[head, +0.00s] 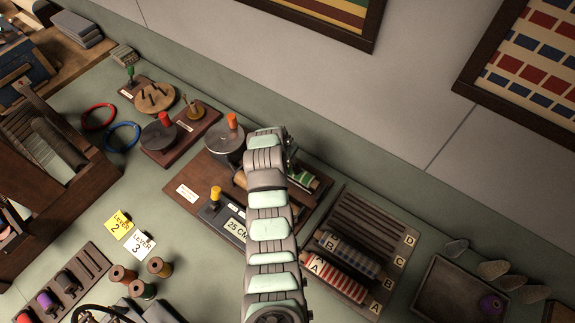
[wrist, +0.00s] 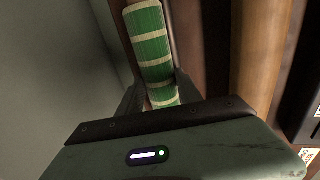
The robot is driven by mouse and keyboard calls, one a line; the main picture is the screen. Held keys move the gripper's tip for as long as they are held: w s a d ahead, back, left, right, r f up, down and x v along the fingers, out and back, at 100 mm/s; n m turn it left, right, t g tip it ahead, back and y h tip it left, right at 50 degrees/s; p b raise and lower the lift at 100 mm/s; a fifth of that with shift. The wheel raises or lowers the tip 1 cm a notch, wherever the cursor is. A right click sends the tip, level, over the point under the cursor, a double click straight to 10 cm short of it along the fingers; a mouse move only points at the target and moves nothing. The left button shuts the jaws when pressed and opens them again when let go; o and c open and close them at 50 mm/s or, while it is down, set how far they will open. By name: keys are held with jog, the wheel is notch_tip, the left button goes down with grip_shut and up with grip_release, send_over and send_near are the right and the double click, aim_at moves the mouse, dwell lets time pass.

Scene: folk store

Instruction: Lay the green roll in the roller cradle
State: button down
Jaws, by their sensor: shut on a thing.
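The green roll (wrist: 150,45) has pale bands and sits between the two fingers of my gripper (wrist: 158,92) in the wrist view. My gripper is shut on it. In the head view, green roll (head: 303,179) shows just right of my arm, over the right part of a brown wooden board; my arm hides most of the gripper. A tan wooden roller (head: 240,179) on that board, seemingly part of the roller cradle, shows left of my arm. In the wrist view a wooden roller (wrist: 262,50) runs lengthwise right of the roll, apart from it. Whether the roll touches the cradle I cannot tell.
A slotted rack (head: 372,225) marked A to D stands right, with red-striped and blue-striped rolls in A and B. A yellow-knobbed lever (head: 215,194) and a 25 CM sign (head: 235,229) are left of my arm. A grey disc (head: 225,138) with orange knob stands behind.

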jog(key=c, duration=0.7)
grip_release()
jog(key=v, duration=1.1)
